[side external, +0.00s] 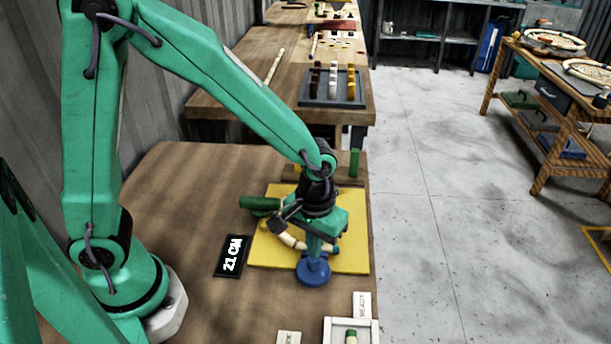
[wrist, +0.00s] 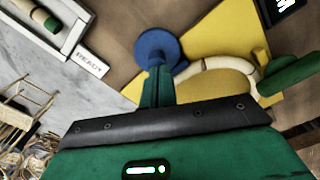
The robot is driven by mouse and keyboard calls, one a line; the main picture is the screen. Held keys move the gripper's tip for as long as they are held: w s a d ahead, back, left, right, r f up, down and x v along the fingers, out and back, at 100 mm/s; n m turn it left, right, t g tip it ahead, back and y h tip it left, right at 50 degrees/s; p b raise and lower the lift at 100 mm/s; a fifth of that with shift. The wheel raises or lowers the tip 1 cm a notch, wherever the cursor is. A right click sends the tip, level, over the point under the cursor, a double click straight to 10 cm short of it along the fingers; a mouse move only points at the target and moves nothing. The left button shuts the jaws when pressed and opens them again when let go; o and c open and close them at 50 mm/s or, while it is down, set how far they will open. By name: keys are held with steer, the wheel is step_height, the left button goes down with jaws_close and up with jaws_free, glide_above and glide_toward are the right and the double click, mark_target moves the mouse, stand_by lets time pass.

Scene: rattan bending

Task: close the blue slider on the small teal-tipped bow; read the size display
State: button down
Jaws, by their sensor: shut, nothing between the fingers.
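The blue slider (side external: 313,270) has a round disc face and stands at the front edge of the yellow board (side external: 345,258). It shows in the wrist view (wrist: 157,47) right at my fingertips. The pale curved bow (side external: 291,240) lies on the board, partly hidden under my gripper (side external: 314,250). A dark green cylinder (side external: 259,203) is at the board's left. My gripper is shut and empty, pointing down at the slider; I cannot tell whether it touches.
A white tray (side external: 372,324) holding a green-tipped piece, with a READY label (wrist: 88,63), is at the table's front right. The brown table (side external: 180,210) is clear on the left. A rack of blocks (side external: 333,86) stands on the bench behind.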

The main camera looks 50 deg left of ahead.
stand_by(0.3)
steer(key=shift+r, duration=3.5)
steer(key=shift+a+r, duration=0.1)
steer(key=s+a+r+m+t, duration=0.1)
steer(key=s+a+r+t, duration=0.1)
steer(key=s+a+r, duration=0.2)
steer(key=s+a+r+m+t, duration=0.2)
steer(key=s+a+r+t, duration=0.1)
steer(key=s+a+r, duration=0.2)
steer(key=a+r, duration=0.2)
steer(key=a, duration=0.2)
steer(key=shift+s+a+t, duration=0.2)
steer(key=shift+a+t, duration=0.05)
steer(key=shift+t, duration=0.05)
